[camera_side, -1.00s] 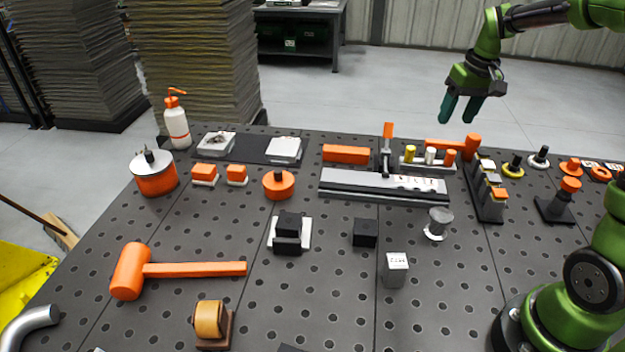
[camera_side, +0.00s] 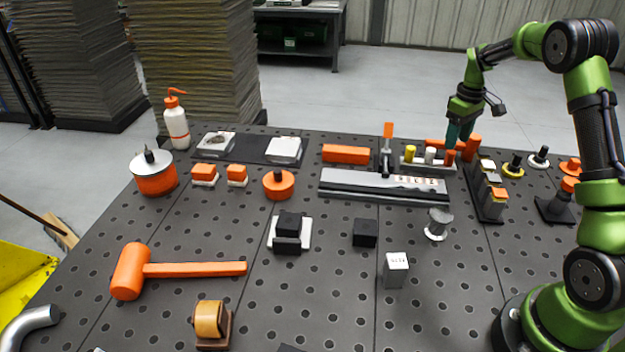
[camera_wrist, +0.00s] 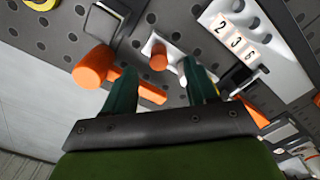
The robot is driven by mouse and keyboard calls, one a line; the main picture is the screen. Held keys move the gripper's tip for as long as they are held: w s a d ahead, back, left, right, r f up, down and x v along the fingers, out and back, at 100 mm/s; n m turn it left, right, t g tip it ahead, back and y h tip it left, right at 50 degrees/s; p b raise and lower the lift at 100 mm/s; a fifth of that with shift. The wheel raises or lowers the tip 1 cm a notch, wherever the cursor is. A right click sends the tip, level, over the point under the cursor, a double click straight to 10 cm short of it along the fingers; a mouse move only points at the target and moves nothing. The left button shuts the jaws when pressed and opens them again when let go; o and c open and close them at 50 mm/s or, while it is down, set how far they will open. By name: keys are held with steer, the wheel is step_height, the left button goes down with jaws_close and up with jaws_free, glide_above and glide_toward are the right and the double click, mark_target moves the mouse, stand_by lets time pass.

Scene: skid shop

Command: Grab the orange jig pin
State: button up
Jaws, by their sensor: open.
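The orange jig pin (camera_side: 450,158) stands upright at the right end of a small pale rack (camera_side: 424,166), beside a white pin (camera_side: 430,155) and a yellow pin (camera_side: 410,154). In the wrist view the orange pin (camera_wrist: 159,57) shows between and beyond my two fingertips. My gripper (camera_side: 458,135) is open, pointing down just above the pin's end of the rack. In the wrist view my gripper (camera_wrist: 160,75) has a clear gap between its green fingers, with nothing held. The right finger partly hides the rack.
An orange mallet (camera_wrist: 92,68) lies close behind the rack, its handle passing near my left finger. A grey bar fixture with number tiles (camera_side: 350,182) is in front. A dark rack of blocks (camera_side: 487,200) stands to the right. An upright orange-topped post (camera_side: 388,130) is left.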

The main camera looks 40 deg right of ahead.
mark_target(451, 155)
steer(key=shift+w+d+f, duration=0.1)
steer(key=shift+w+f, duration=0.1)
steer(key=shift+f, duration=1.6)
steer(key=shift+w+d+f, duration=0.1)
steer(key=shift+w+f, duration=0.1)
steer(key=shift+f, duration=1.55)
steer(key=shift+c, duration=0.4)
jaws_close()
